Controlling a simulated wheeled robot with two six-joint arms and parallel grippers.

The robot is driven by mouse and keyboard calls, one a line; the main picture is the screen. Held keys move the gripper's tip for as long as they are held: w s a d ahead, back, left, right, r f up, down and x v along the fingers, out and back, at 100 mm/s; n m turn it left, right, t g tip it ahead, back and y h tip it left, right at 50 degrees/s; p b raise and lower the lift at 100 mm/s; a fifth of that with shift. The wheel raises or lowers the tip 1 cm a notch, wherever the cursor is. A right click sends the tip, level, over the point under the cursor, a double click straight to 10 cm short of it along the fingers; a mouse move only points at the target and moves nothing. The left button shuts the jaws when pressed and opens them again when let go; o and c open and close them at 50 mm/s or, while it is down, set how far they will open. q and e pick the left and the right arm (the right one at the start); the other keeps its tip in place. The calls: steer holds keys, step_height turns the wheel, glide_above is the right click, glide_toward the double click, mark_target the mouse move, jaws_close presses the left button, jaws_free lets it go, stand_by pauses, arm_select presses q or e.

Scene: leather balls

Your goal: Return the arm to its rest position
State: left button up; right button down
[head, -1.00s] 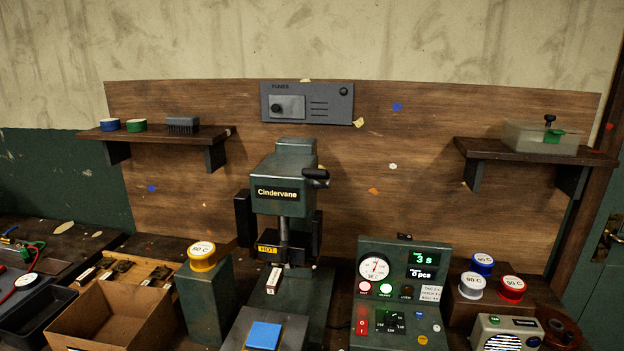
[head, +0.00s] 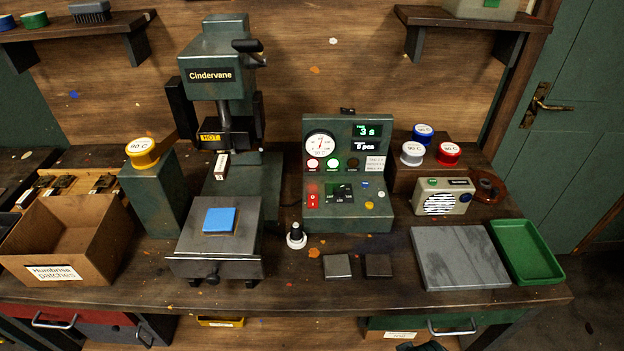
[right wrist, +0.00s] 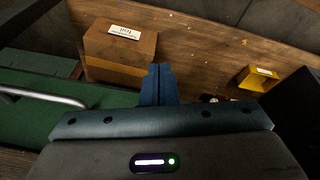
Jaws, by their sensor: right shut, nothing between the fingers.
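My right gripper (right wrist: 160,72) shows in the right wrist view with its two dark blue fingers together and nothing between them. A dark shape (head: 422,346) at the bottom edge of the head view may be part of my right arm; too little shows to tell. My left gripper is not in either view.
The Cindervane press (head: 215,65) has a blue square pad (head: 220,220) on its plate. The control box (head: 348,175), grey slab (head: 460,257), green tray (head: 527,250) and cardboard box (head: 68,235) stand on the bench (head: 330,295). Two small dark squares lie at its front.

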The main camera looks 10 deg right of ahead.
steer(key=s+d+f+g+b, duration=0.1)
steer(key=s+f, duration=0.2)
steer(key=f, duration=0.9)
steer(key=s+d+f+b, duration=0.1)
steer(key=s+f, duration=0.2)
steer(key=f, duration=0.9)
steer(key=s+f+b, duration=0.1)
steer(key=s+f, duration=1.4)
steer(key=shift+s+d+g, duration=0.2)
steer(key=shift+d+g, duration=0.2)
